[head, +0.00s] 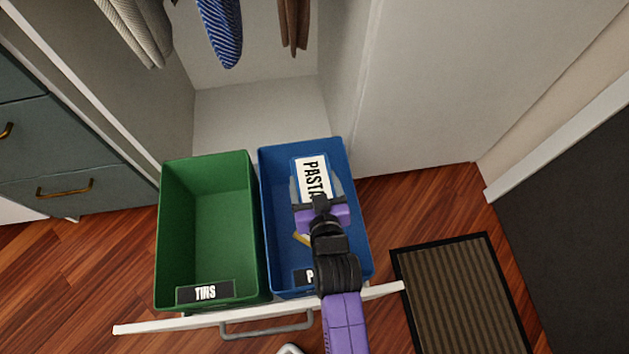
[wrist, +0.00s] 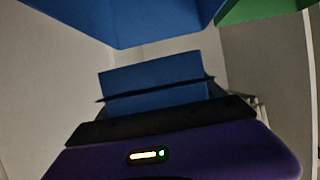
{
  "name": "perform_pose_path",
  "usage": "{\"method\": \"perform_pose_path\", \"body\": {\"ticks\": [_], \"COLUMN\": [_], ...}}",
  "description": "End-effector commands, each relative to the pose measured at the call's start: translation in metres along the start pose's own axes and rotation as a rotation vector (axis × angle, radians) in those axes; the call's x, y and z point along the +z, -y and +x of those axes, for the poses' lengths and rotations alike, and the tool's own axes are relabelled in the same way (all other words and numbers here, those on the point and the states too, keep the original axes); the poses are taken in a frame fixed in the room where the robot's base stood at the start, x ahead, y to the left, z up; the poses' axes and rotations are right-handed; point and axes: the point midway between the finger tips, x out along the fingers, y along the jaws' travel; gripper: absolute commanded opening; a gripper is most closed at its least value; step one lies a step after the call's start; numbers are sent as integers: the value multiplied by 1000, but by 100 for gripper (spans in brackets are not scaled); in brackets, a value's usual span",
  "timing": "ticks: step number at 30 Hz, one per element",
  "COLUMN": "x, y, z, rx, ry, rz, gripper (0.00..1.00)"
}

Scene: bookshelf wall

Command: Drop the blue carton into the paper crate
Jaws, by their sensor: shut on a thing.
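The blue carton (head: 311,174) has a white label reading PASTA. My gripper (head: 318,200) is shut on it and holds it over the blue crate (head: 352,190) in the head view. The near label of this crate is mostly hidden by my arm; only a "P" shows. In the wrist view the carton (wrist: 155,80) sits between the fingers, with the blue crate (wrist: 150,22) at the top. I cannot tell exactly how high the carton is above the crate floor.
A green crate (head: 210,220) labelled TINS stands directly left of the blue one. Both sit in a pulled-out drawer with a grey handle (head: 265,330). Something yellowish (head: 302,239) shows in the blue crate. Clothes (head: 222,35) hang behind; a doormat (head: 460,290) lies at right.

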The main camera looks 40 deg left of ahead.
Motion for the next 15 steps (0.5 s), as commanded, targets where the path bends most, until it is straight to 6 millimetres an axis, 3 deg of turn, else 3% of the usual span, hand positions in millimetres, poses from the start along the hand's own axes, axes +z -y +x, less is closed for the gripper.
{"method": "perform_pose_path", "body": {"ticks": [7,15], "x": [32,41], "y": [-1,0], "z": [13,17], "rx": [1,1], "ry": [0,0], "rz": [1,1], "gripper": [37,37]}}
